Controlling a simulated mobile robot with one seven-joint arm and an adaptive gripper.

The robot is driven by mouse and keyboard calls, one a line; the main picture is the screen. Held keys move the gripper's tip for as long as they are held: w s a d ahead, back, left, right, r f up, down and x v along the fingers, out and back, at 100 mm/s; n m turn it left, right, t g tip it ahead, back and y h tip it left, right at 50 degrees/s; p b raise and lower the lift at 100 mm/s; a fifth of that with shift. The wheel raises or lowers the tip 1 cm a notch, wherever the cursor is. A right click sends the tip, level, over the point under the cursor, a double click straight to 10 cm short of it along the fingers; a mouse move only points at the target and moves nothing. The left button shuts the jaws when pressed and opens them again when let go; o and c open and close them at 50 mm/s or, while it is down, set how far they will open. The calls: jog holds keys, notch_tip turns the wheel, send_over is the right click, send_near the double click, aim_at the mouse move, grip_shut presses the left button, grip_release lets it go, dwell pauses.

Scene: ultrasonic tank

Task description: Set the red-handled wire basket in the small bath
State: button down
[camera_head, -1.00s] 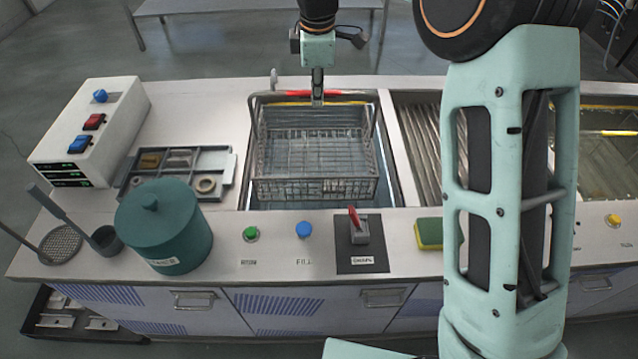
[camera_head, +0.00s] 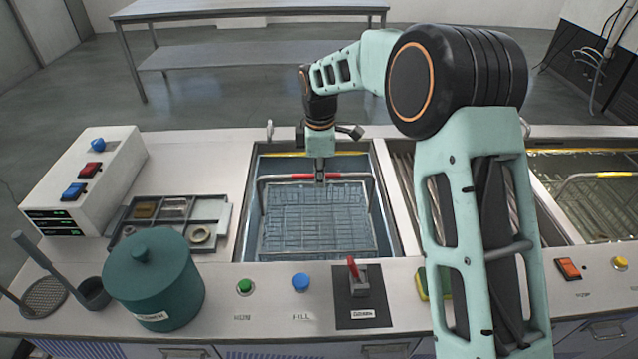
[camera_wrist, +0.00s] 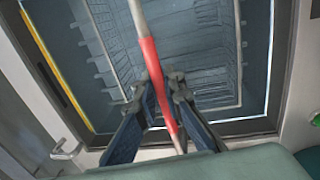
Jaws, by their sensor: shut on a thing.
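The wire basket (camera_head: 318,222) hangs upright within the walls of the small bath (camera_head: 385,205), left of my forearm. Its handle's red grip (camera_head: 333,176) runs across the top near the bath's far side. My gripper (camera_head: 320,178) is shut on this red grip from above. In the wrist view the red grip (camera_wrist: 152,68) passes between the fingers of my gripper (camera_wrist: 163,88), with the basket's mesh (camera_wrist: 205,45) beyond it. I cannot tell whether the basket's underside touches the bath floor.
A teal lidded pot (camera_head: 152,285), a grey parts tray (camera_head: 207,222) and a white control box (camera_head: 85,180) stand left of the bath. A red-levered switch (camera_head: 358,290) is in front. A larger bath (camera_head: 590,215) lies right, partly behind my arm.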

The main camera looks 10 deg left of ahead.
jog(key=shift+f, duration=1.05)
jog(key=c, duration=2)
grip_release()
jog(key=shift+c, duration=0.2)
notch_tip(320, 180, up, 12)
jog(key=s, duration=0.1)
jog(key=shift+s+d, duration=0.15)
jog(key=shift+s, duration=0.15)
jog(key=shift+w+d, duration=0.1)
